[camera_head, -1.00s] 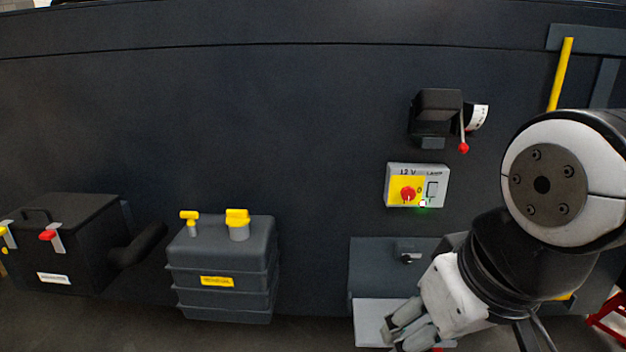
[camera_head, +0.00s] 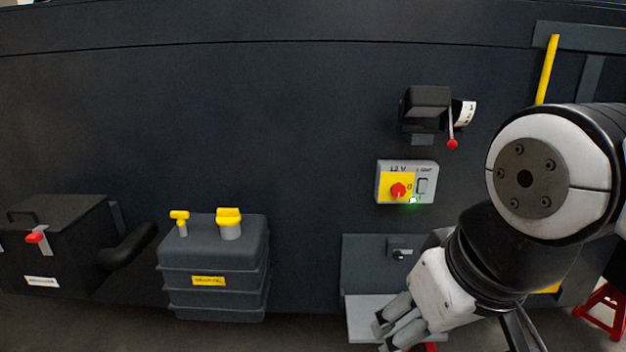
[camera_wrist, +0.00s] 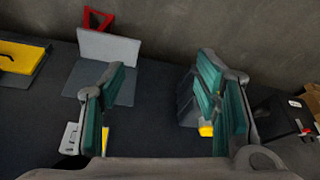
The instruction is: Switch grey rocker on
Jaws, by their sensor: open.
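The grey rocker (camera_head: 421,186) is a small upright switch on the right of a light-grey 12 V panel (camera_head: 432,170) on the dark wall. A red rotary knob (camera_head: 398,190) sits left of it on a yellow patch. A small green glow shows at the panel's lower edge, below the rocker. The rocker's tilt is too small to tell. My gripper (camera_head: 386,336) is low in the head view, below the panel and apart from it, pointing down and left. In the wrist view my gripper (camera_wrist: 158,92) has its two green-padded fingers wide apart with nothing between them.
A black box with a red-tipped lever (camera_head: 452,144) is above the panel. A grey shelf bracket (camera_head: 365,308) with a small latch is below it. A ribbed tank (camera_head: 212,268) and a black box (camera_head: 60,245) are at left. The wall between tank and panel is clear.

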